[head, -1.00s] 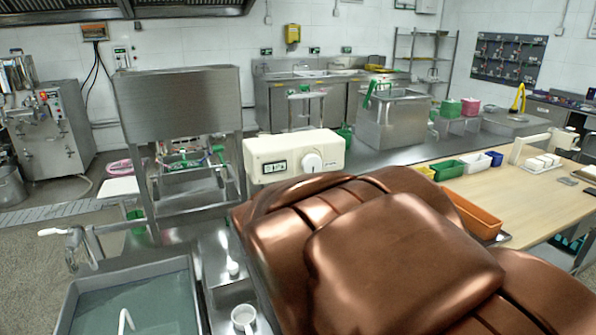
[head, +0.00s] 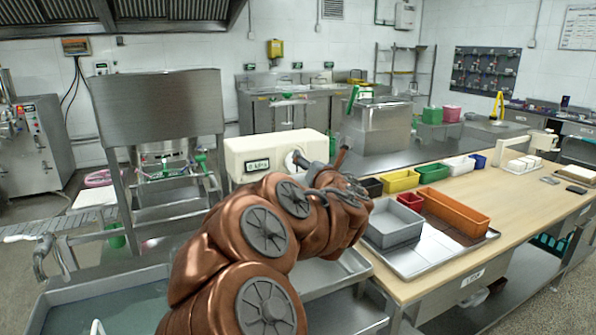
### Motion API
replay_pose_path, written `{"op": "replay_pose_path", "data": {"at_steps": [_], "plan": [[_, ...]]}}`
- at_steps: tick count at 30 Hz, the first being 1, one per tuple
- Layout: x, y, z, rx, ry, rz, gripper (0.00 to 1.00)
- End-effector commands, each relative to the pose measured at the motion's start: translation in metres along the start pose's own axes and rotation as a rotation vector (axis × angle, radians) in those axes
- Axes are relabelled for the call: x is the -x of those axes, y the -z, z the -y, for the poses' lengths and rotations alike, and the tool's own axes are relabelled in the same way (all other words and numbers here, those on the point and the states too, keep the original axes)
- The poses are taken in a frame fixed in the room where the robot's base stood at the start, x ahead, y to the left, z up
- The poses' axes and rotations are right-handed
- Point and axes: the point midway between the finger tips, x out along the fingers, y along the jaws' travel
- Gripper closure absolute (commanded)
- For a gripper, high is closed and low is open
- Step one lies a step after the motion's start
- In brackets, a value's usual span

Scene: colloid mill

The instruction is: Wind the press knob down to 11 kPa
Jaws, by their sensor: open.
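The press is a cream box (head: 240,152) beside the tall steel stand. On its front is a small dark display (head: 258,166) that shows a number in kPa; the digits are too small to read surely. The white round knob (head: 292,161) is at the box's right end, partly covered by my gripper. My gripper (head: 319,160) is open, with one dark finger in front of the knob and the other out to the right. I cannot tell whether a finger touches the knob.
A wooden table (head: 520,185) at right bears a metal tray (head: 440,262) with grey (head: 392,225) and orange (head: 455,212) bins, and several small coloured bins behind. The steel stand (head: 158,105) is left of the press. A steel sink (head: 75,300) is at the lower left.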

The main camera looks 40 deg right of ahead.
Motion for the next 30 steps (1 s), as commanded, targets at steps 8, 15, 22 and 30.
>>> {"op": "replay_pose_path", "data": {"at_steps": [8,15,22,30], "plan": [[-0.007,0.029,0.008,0.272,-0.158,-0.052,0.12],[-0.016,0.034,0.005,0.306,-0.185,-0.06,0.12],[-0.043,0.036,0.0,0.304,-0.184,-0.061,0.12],[-0.072,0.038,-0.004,0.305,-0.182,-0.06,0.12]]}}
